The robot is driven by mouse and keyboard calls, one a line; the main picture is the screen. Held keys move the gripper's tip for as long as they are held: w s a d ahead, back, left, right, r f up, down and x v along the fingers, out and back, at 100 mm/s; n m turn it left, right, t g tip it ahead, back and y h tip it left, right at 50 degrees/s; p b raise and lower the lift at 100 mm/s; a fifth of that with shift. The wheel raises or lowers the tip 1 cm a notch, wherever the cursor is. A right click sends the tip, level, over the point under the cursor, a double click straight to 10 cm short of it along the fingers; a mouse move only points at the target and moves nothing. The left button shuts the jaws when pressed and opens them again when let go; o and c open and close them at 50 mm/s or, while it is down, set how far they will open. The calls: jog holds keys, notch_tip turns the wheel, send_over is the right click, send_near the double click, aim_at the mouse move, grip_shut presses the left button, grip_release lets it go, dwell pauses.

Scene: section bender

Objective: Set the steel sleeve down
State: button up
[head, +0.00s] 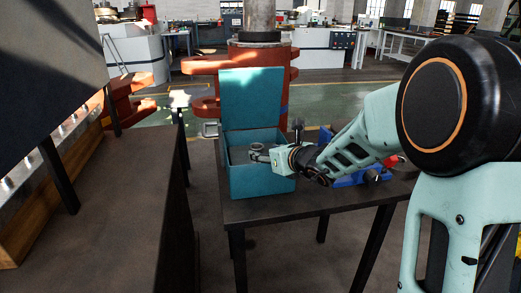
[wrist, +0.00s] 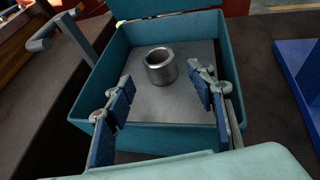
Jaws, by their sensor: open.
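The steel sleeve (wrist: 160,66) is a short, hollow grey cylinder. In the wrist view it stands upright on the grey floor of the open teal box (wrist: 70,118), toward the far side. My gripper (wrist: 167,88) is open, with its two blue-padded fingers apart over the box. The sleeve lies beyond the fingertips and between their lines, and neither finger appears to touch it. In the head view my gripper (head: 256,153) reaches into the teal box (head: 262,182) from the right. The sleeve is hard to make out there.
The box's raised lid (head: 250,97) stands at its back. A dark table (head: 330,201) carries the box, with a blue object (head: 350,180) to its right. A dark bench (head: 120,205) is on the left. An orange machine (head: 285,75) stands behind.

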jog(key=p+v, duration=0.1)
jog(key=v, duration=0.5)
jog(key=shift+s, duration=0.2)
jog(key=shift+d+r, duration=0.1)
jog(key=shift+r, duration=0.05)
